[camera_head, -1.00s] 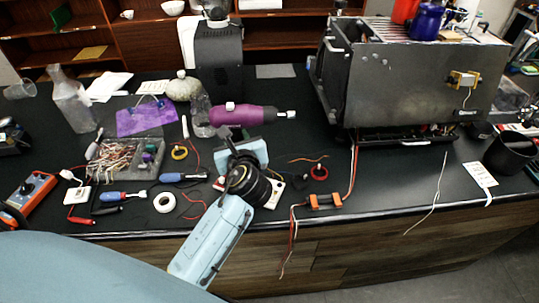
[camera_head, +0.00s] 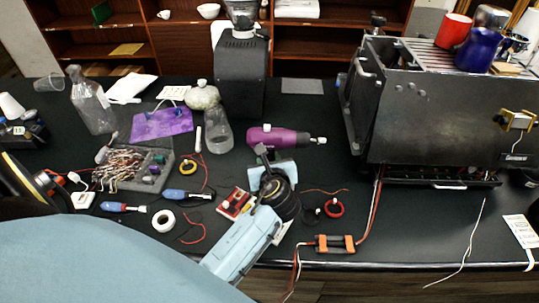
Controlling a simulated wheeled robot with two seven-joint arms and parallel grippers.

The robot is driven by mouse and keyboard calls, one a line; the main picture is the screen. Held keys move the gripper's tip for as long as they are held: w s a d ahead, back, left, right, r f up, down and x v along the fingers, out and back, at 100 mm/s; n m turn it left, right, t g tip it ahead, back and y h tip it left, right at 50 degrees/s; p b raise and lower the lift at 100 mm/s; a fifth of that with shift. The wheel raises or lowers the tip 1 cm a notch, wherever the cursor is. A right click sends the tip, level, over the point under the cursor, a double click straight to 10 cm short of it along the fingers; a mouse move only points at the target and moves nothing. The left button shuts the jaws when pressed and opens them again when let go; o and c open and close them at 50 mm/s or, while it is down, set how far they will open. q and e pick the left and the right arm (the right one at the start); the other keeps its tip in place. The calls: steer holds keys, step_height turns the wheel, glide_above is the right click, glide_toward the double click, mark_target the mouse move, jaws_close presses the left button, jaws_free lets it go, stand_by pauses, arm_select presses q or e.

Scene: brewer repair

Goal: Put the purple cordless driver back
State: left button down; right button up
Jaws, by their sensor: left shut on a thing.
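The purple cordless driver (camera_head: 280,137) lies across the head view near the middle, its grey and white tip pointing right. My left gripper (camera_head: 273,163) is shut on it from the near side. The driver's lower part is hidden behind the gripper and my wrist. Black counter shows around the driver, but I cannot tell whether it touches the counter or hangs above it. My right gripper is not in view.
A glass bottle (camera_head: 217,132) stands left of the driver, in front of the black grinder (camera_head: 241,80). The espresso machine (camera_head: 430,110) stands to the right. A parts tray (camera_head: 160,183) and purple cloth (camera_head: 162,124) lie left. Bare counter (camera_head: 300,105) shows behind the driver.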

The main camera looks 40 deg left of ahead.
arm_select(q)
steer(key=shift+w+f, duration=0.1)
steer(key=shift+f, duration=0.05)
steer(key=shift+f+b, duration=0.35)
steer(key=shift+f, duration=1.2)
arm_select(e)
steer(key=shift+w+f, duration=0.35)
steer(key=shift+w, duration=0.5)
arm_select(q)
steer(key=c, duration=1.1)
jaws_free()
steer(key=shift+f, duration=0.2)
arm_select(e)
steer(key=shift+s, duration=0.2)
arm_select(q)
steer(key=shift+s+d+r, duration=0.15)
steer(key=shift+s+d, duration=0.05)
steer(key=shift+s, duration=0.05)
steer(key=v, duration=1.1)
steer(key=shift+s+d+r, duration=0.1)
steer(key=shift+s+d, duration=0.05)
steer(key=shift+s, duration=0.1)
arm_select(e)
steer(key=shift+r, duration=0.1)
